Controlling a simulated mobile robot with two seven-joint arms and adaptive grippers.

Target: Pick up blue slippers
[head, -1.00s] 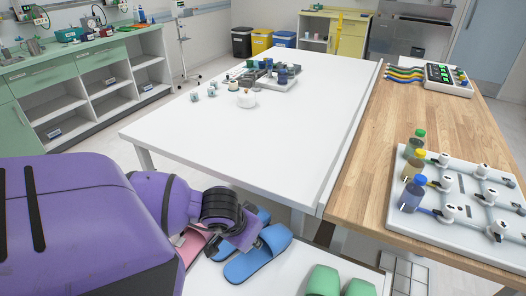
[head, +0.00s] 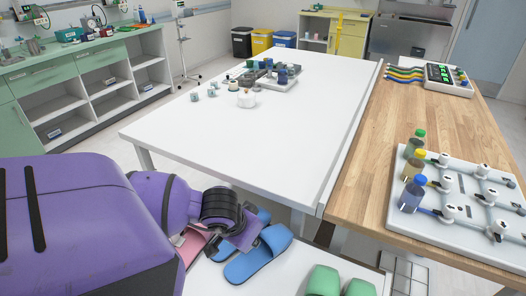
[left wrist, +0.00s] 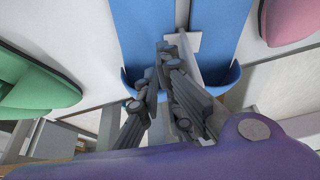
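The blue slippers lie on a white surface at the bottom of the head view. The nearer one (head: 258,262) shows well; the other one (head: 263,215) is partly hidden behind my left gripper (head: 252,235). In the left wrist view the slippers (left wrist: 145,25) lie side by side with a narrow pale gap between them. My left gripper (left wrist: 163,60) is at their lower ends, its dark fingers close together at the tips. I cannot tell whether the fingers hold a slipper edge. My right gripper is not in view.
A pink slipper (head: 192,246) lies left of the blue pair, and green slippers (head: 323,281) lie to the right. The white table (head: 270,135) and wooden table (head: 440,125) stand above and beyond. A valve board (head: 462,215) sits on the wooden table.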

